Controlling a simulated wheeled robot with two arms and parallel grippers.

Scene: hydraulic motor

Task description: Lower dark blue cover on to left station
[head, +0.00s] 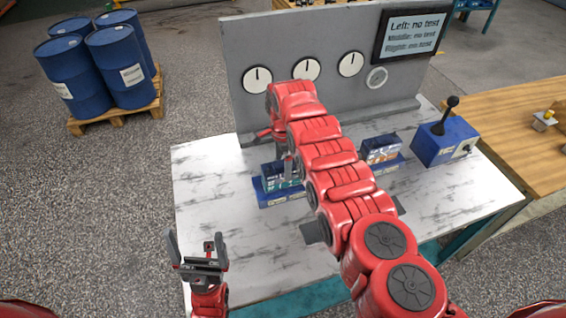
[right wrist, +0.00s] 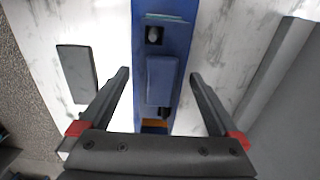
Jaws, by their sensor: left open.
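The left station (head: 282,199) is a blue unit on the marbled table, partly hidden by my right arm. A dark blue block stands upright on it; I cannot tell for sure that this is the cover. In the right wrist view a raised dark blue piece (right wrist: 161,80), which looks like the cover, lies along a blue base (right wrist: 160,28). My right gripper (right wrist: 160,76) is open above it, fingers on either side with gaps. In the head view its fingers are mostly hidden behind the arm. My left gripper (head: 196,238) is open and empty at the table's front left.
A right station (head: 381,151) and a blue lever box (head: 446,142) stand further right. A grey gauge panel (head: 262,98) with a screen (head: 412,36) rises behind. A dark flat block (right wrist: 77,73) lies beside the blue base. The table's left side is clear.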

